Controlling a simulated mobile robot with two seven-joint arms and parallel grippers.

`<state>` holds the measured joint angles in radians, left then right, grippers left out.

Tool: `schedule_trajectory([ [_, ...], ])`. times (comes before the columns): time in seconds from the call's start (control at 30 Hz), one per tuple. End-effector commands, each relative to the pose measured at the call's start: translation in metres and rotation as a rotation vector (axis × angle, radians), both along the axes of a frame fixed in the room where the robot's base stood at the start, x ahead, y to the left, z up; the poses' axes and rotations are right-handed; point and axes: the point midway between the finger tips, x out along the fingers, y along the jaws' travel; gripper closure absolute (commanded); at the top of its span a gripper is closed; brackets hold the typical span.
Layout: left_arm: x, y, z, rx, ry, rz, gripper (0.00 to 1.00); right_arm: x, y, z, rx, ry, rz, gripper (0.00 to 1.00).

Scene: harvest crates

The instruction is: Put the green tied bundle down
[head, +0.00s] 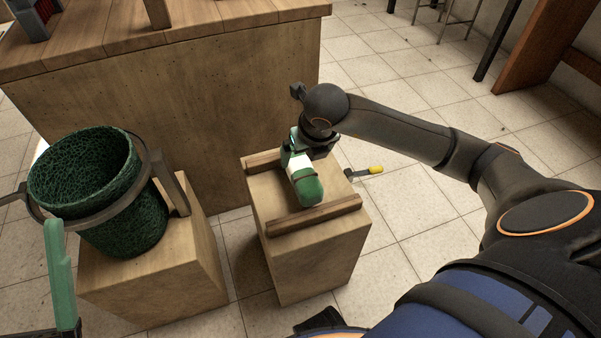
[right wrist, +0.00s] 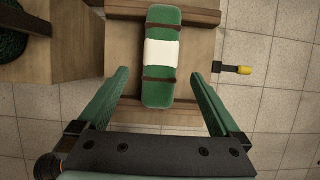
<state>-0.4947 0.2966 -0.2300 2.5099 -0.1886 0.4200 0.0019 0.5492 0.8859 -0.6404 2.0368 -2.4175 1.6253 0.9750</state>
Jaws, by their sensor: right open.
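The green tied bundle (head: 307,185) has a white band and two brown ties. It lies on a wooden block (head: 313,257), and in the right wrist view the bundle (right wrist: 160,90) appears to span the block's two rails. My right gripper (head: 298,152) is at its far end in the head view. In the right wrist view my right gripper (right wrist: 160,76) is open, its green fingers on either side of the bundle with gaps between. One green finger of my left gripper (head: 60,275) shows at the lower left; its other finger is not visible.
A dark green woven basket (head: 85,180) sits in a ring on a wooden block (head: 150,285) at left. A large wooden counter (head: 180,100) stands behind. A yellow-tipped handle (head: 374,170) sticks out right of the bundle's block. Tiled floor is open to the right.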

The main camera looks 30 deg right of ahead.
Motion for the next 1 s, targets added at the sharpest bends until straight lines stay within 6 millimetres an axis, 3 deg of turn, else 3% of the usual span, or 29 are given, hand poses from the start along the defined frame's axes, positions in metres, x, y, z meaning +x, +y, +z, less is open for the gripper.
schedule_trajectory([
  [0.1, 0.0, -0.002, -0.012, -0.009, 0.014, -0.012, 0.0, 0.007, -0.001, -0.022, 0.001, 0.002, 0.001, 0.0],
  [0.33, 0.0, -0.004, -0.018, -0.009, 0.023, -0.026, 0.0, 0.014, -0.003, -0.038, 0.001, 0.001, 0.003, 0.0],
  [0.6, 0.001, -0.007, -0.039, 0.008, 0.023, -0.029, 0.0, 0.029, -0.008, -0.074, 0.003, 0.001, 0.002, 0.0],
  [0.93, 0.001, -0.007, -0.04, 0.009, 0.024, -0.027, 0.0, 0.033, -0.009, -0.079, 0.002, 0.0, 0.004, 0.0],
  [1.0, 0.001, -0.007, -0.04, 0.006, 0.024, -0.025, 0.0, 0.033, -0.009, -0.079, 0.002, 0.0, 0.004, 0.07],
])
